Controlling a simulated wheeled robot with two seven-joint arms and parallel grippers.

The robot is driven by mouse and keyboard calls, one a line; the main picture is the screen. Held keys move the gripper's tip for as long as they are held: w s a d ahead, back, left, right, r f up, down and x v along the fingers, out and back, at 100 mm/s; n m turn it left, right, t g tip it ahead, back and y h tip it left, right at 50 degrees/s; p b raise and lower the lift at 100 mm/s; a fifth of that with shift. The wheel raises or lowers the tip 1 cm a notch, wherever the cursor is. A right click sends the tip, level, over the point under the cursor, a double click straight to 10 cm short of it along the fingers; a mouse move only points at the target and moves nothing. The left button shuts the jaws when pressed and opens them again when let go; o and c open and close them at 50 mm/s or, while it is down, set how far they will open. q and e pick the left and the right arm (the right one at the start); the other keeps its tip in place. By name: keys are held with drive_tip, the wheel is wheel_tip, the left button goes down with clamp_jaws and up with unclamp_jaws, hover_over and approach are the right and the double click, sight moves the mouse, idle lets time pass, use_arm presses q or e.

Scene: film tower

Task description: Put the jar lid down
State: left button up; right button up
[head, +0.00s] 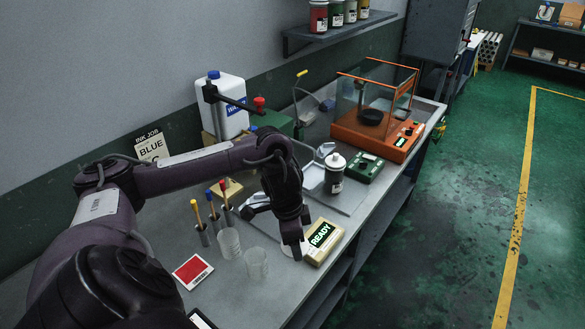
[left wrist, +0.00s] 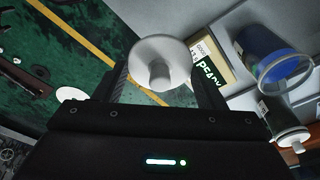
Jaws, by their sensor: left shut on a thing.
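The jar lid (left wrist: 160,50) is a white disc with a knob, seen between the two fingers of my left gripper (left wrist: 162,88) in the left wrist view. In the head view my left gripper (head: 293,255) points down over the bench, just left of the box marked READY (head: 323,240). The gripper is shut on the lid. Only a pale edge of the lid (head: 286,251) shows there, so I cannot tell whether it touches the bench. A clear jar with blue in it (left wrist: 262,45) stands beyond the fingers in the wrist view. My right gripper is not in view.
Two clear cups (head: 229,243) and a red card (head: 192,271) are left of the gripper. A white-capped canister (head: 335,174), a green device (head: 363,167) and an orange balance (head: 374,130) stand farther back. The bench's front edge is close on the right.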

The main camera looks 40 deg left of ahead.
use_arm(q)
drive_tip(key=b, duration=0.2)
hover_over(295, 277)
drive_tip(key=f, duration=0.8)
drive_tip(key=shift+s+f, duration=0.25)
drive_tip(key=shift+s, duration=0.05)
drive_tip(key=shift+w+f, duration=0.1)
drive_tip(key=shift+f, duration=0.4)
wheel_tip(295, 277, down, 4)
drive_tip(key=shift+a+f, duration=0.1)
drive_tip(key=shift+f, duration=0.05)
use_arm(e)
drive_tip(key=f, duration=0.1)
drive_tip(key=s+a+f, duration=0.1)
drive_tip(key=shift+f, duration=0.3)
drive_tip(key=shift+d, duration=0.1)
use_arm(q)
drive_tip(key=o, duration=1)
drive_tip(key=shift+f, duration=0.15)
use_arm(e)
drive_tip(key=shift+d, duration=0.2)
